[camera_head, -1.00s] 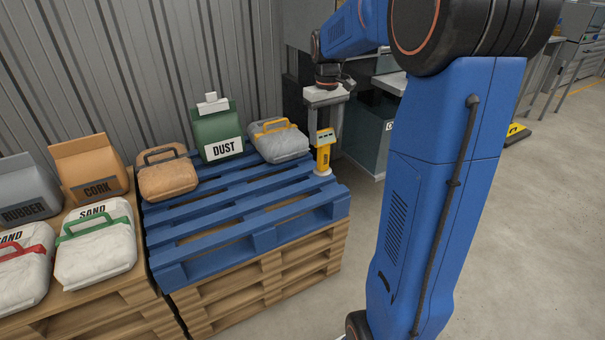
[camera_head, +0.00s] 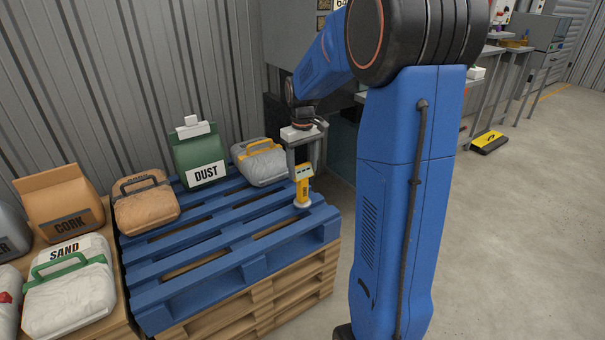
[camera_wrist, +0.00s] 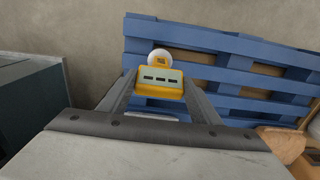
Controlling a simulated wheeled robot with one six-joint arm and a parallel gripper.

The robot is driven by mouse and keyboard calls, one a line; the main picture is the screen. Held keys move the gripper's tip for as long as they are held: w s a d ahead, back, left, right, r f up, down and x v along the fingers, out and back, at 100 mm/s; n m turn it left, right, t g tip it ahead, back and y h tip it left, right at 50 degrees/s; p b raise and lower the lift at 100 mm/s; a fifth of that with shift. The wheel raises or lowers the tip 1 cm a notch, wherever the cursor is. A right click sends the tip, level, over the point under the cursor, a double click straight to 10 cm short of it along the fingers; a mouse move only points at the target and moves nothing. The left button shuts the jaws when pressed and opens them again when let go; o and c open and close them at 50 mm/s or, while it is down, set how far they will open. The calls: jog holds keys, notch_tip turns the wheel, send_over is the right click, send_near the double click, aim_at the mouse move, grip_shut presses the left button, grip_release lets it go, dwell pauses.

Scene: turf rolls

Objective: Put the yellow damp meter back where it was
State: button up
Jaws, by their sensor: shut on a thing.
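The yellow damp meter (camera_head: 302,184) stands upright in my gripper (camera_head: 304,169), with a pale round base below it. In the wrist view the meter (camera_wrist: 158,85), with its grey display face, sits between the two fingers of my gripper (camera_wrist: 160,92), which is shut on it. The meter is at the back right end of the blue pallet (camera_head: 190,285). In the wrist view its base overlaps the edge of the blue pallet (camera_wrist: 225,45). I cannot tell whether the base touches the slats.
On the blue pallet's back part are a grey bag (camera_head: 260,163), a green DUST bag (camera_head: 199,152) and a tan bag (camera_head: 145,202). A CORK bag (camera_head: 62,202) and a SAND bag (camera_head: 68,290) stand to the left. The pallet's front slats are clear.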

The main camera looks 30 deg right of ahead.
aim_at(302, 185)
jog(key=shift+f, duration=1.15)
jog(key=o, duration=1.8)
jog(key=shift+f, duration=0.1)
jog(key=shift+o, duration=0.2)
